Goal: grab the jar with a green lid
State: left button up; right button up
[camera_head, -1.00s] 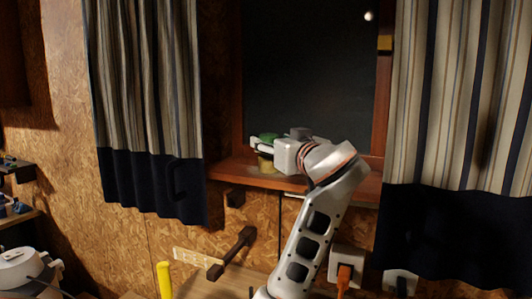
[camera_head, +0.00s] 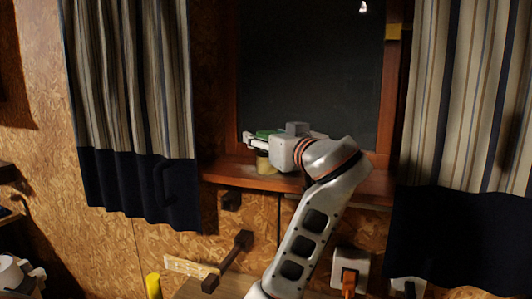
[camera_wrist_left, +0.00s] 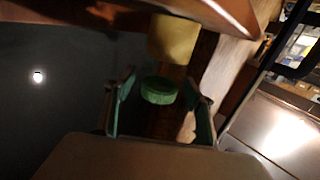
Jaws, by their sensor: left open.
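The jar's green lid (camera_head: 266,134) and pale yellowish body (camera_head: 264,165) show on the wooden window sill in the head view, partly covered by my left gripper (camera_head: 257,143). In the left wrist view the green lid (camera_wrist_left: 159,91) lies between the two spread fingers of my left gripper (camera_wrist_left: 160,80), with visible gaps on both sides. A yellowish part (camera_wrist_left: 172,40) shows beyond the lid, probably the jar's body. My left gripper is open and holds nothing. My right gripper is in neither view.
The wooden sill (camera_head: 235,175) runs under a dark window (camera_head: 310,75). Striped curtains hang at the left (camera_head: 125,90) and right (camera_head: 465,100). A dark handle bar (camera_head: 228,262) and a white socket with an orange plug (camera_head: 349,272) are on the chipboard wall below.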

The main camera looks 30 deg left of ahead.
pick_arm(q)
jog(key=c, duration=1.4)
jog(key=shift+r, duration=0.15)
